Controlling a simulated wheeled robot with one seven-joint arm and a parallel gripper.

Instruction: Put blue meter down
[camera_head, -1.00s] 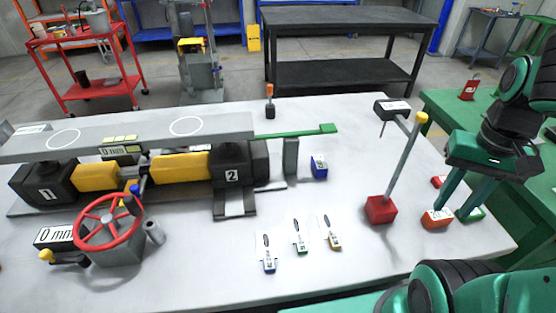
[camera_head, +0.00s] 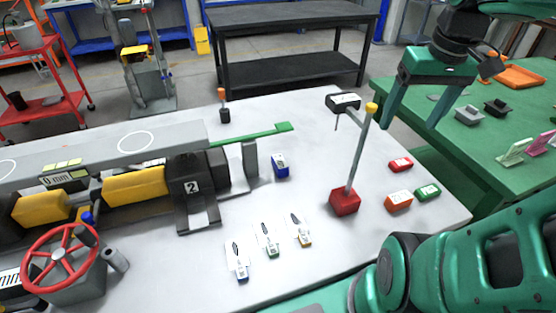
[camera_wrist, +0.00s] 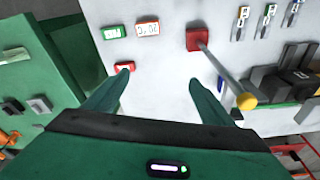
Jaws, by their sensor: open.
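The blue meter (camera_head: 280,165) stands on the white table beside the grey upright post, near the green bar's end. It also shows as a small blue patch in the wrist view (camera_wrist: 222,86), partly covered by my right finger and the rod. My gripper (camera_head: 411,124) is open and empty, raised above the table's right side, well apart from the blue meter. In the wrist view the spread fingers (camera_wrist: 158,80) have nothing between them. Red (camera_head: 400,164), orange (camera_head: 398,201) and green (camera_head: 427,192) meters lie on the table below my gripper.
A red-based stand (camera_head: 344,203) with a tall yellow-topped rod rises between the blue meter and my gripper. Several small tools (camera_head: 268,241) lie in front. The jack assembly (camera_head: 190,188) and red handwheel (camera_head: 60,266) fill the left. A green table (camera_head: 470,150) is at right.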

